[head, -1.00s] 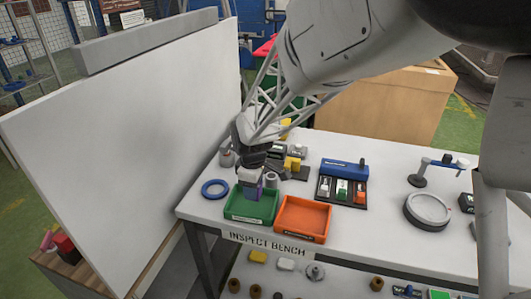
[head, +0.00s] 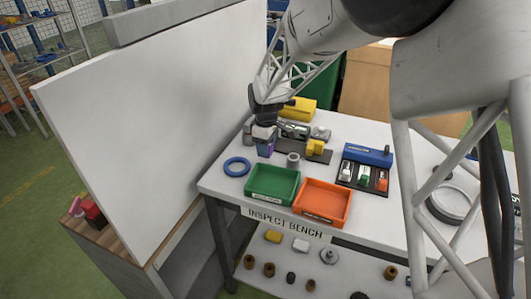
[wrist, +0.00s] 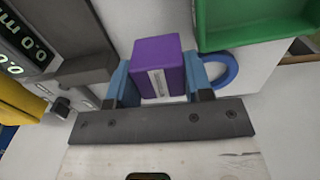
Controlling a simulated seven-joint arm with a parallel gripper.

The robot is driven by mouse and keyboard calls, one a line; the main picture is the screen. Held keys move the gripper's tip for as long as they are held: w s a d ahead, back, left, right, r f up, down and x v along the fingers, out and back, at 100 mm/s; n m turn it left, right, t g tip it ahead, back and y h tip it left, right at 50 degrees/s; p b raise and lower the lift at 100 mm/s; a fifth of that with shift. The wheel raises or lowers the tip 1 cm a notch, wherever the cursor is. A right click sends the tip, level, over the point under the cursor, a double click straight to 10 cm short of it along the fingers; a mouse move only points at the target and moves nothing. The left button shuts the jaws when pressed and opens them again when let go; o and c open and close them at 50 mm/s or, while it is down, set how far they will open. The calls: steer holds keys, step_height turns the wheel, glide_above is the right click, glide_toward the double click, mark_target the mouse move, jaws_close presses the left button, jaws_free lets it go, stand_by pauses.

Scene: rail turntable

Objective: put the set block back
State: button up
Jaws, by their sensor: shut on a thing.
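My gripper (head: 265,128) points down over the left back part of the bench and is shut on a purple block (head: 265,150). In the wrist view the purple block (wrist: 158,62), with a pale label on its face, sits between the blue fingertips of my gripper (wrist: 160,82). The block is behind the green tray (head: 249,190) and right of a blue ring (head: 237,167). I cannot tell its exact height over the bench. Which block the task calls the set block is not marked.
A grey cylinder (head: 293,160) stands close right of the block. A gauge with a lit display (head: 294,130) and a yellow part (head: 315,147) are behind. An orange tray (head: 322,203) and a black holder with small blocks (head: 362,178) lie right. A white panel (head: 150,130) rises left.

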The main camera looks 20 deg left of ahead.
steer(key=shift+w+a, duration=0.1)
steer(key=shift+w, duration=0.05)
steer(key=shift+f, duration=1.7)
steer(key=shift+f, duration=0.1)
steer(key=o, duration=0.9)
steer(key=shift+f, duration=0.1)
step_height(320, 180, up, 12)
steer(key=shift+r, duration=0.15)
